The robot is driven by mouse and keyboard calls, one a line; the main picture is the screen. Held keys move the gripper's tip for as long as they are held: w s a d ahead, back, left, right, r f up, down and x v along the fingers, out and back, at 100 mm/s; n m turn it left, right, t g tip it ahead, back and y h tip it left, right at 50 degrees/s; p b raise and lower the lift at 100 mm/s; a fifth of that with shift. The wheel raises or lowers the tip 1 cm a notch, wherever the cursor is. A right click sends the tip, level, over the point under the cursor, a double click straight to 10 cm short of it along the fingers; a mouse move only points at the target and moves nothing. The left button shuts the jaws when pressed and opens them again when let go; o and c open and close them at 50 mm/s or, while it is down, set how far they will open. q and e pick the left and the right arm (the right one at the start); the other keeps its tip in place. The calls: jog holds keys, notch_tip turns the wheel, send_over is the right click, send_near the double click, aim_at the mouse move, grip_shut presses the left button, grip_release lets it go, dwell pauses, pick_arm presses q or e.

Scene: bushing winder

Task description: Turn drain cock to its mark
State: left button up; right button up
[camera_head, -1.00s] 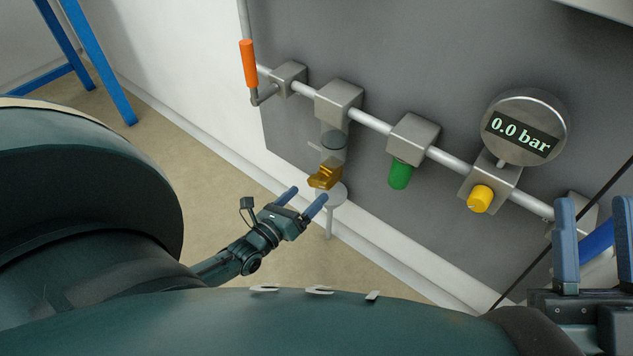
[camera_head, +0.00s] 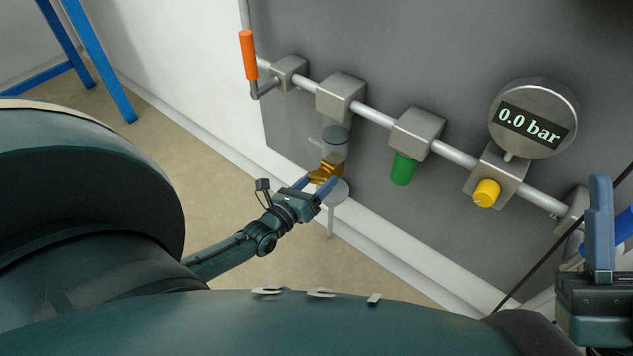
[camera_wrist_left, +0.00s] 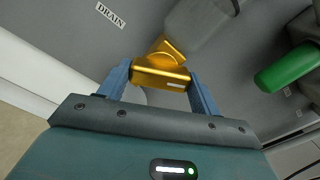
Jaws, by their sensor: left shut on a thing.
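The drain cock is a brass-yellow handle (camera_head: 327,170) below a clear bowl (camera_head: 334,145) on the pipe line. In the left wrist view the cock (camera_wrist_left: 161,72) lies between the blue fingers, with a short white line on its front face. My left gripper (camera_head: 318,181) is shut on the cock, one finger on each side. A DRAIN label (camera_wrist_left: 110,15) is on the grey panel beside it. I cannot make out a target mark for the cock. My right gripper (camera_head: 616,225) is at the right edge, partly cut off, its visible finger standing apart.
An orange-handled valve (camera_head: 249,56), a green part (camera_head: 403,169), a yellow knob (camera_head: 486,193) and a gauge reading 0.0 bar (camera_head: 533,118) sit along the pipe. A grey round plate on a stem (camera_head: 335,192) is just below the cock. Blue legs (camera_head: 98,60) stand at left.

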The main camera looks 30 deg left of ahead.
pick_arm(q)
jog(key=c, duration=0.4)
